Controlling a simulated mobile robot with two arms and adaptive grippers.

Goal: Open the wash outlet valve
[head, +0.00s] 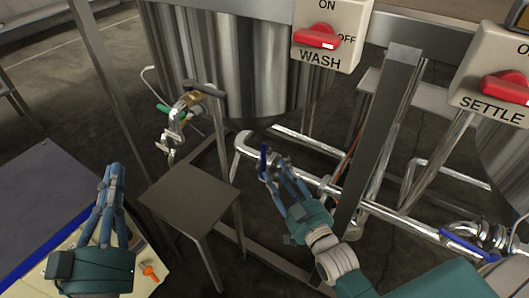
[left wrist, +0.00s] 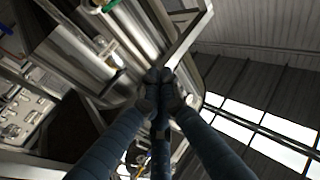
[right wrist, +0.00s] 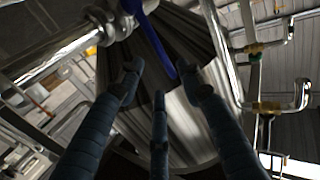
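The wash tank (head: 230,60) stands at the top of the head view, with a WASH switch box (head: 330,30) on it. A valve with a blue lever sits on the pipe below; the blue lever (head: 264,157) stands up beside my right fingertips. My right gripper (head: 273,171) is open around or just short of the lever. In the right wrist view, the blue lever (right wrist: 160,42) reaches down between the spread fingers; contact cannot be told. My left gripper (head: 114,172) is shut and empty, well left of the valve, over a cart.
A green-handled valve (head: 166,110) is on the tank's left side. A small dark metal table (head: 190,198) stands between my arms. Another blue lever (head: 466,245) is on the lower right pipe. A slanted steel post (head: 385,130) rises right of my right gripper.

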